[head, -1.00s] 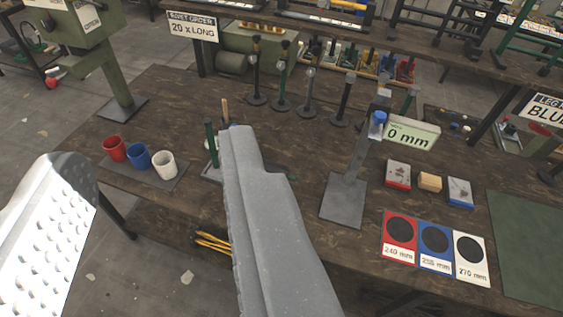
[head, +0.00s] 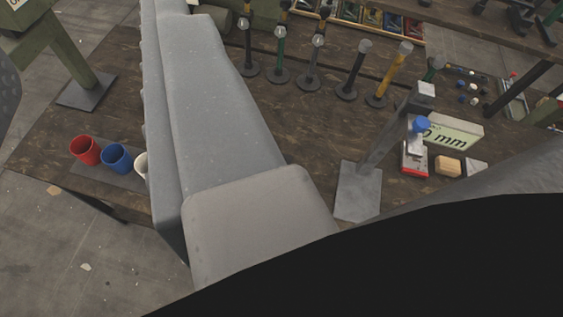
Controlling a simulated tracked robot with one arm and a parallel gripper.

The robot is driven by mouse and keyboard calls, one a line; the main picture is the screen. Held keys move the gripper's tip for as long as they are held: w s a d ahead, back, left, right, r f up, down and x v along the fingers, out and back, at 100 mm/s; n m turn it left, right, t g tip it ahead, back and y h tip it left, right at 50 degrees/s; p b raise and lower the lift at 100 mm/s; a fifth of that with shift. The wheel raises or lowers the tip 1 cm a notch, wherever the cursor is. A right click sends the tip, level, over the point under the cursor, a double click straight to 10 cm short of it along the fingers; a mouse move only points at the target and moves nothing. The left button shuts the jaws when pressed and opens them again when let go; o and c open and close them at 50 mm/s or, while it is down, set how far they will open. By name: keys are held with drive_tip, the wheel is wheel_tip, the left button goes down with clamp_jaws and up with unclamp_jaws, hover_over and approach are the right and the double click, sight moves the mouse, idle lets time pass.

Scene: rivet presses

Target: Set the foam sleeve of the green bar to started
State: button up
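A green upright post (head: 281,52) on a round black base stands in the row of posts at the top middle of the head view. Another green piece (head: 433,70) shows at the right, behind the grey angled stand. I cannot tell which is the green bar, and I cannot make out a foam sleeve. My gripper (head: 88,55) is open and empty: one large grey finger crosses the middle of the view, and a sliver of the other shows at the left edge. The near finger hides the middle of the table.
Red (head: 85,150), blue (head: 116,157) and partly hidden white cups stand left of my finger. A grey stand (head: 357,190) with a blue knob (head: 420,125) is at right, before a mm display (head: 452,132). Dark parts cover the lower right.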

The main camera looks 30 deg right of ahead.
drive_tip(key=o, duration=0.4)
drive_tip(key=shift+w+f, duration=0.1)
drive_tip(key=w+d+f+n+g+b, duration=0.2)
drive_tip(key=w+d+f, duration=0.15)
drive_tip(key=f, duration=0.45)
drive_tip(key=w+d+f+n+g+b, duration=0.1)
drive_tip(key=w+d+f+n+b, duration=0.15)
drive_tip(key=w+f, duration=0.35)
drive_tip(key=w+d+f+n+g+b, duration=0.1)
drive_tip(key=w+d+f+n+g, duration=0.15)
drive_tip(key=f, duration=0.65)
drive_tip(key=w+d+f+n+g+y+b, duration=0.15)
drive_tip(key=d+f, duration=0.25)
drive_tip(key=f, duration=0.5)
drive_tip(key=w+d+f+n+g+b, duration=0.1)
drive_tip(key=d+f+n+g+b, duration=0.1)
drive_tip(key=d+f, duration=0.5)
drive_tip(key=w+d+f+n+g+b, duration=0.1)
drive_tip(key=d+f+n+b, duration=0.1)
drive_tip(key=f, duration=1)
drive_tip(key=shift+m, duration=0.25)
drive_tip(key=b+x, duration=0.1)
drive_tip(key=x, duration=1.2)
drive_tip(key=shift+a, duration=0.1)
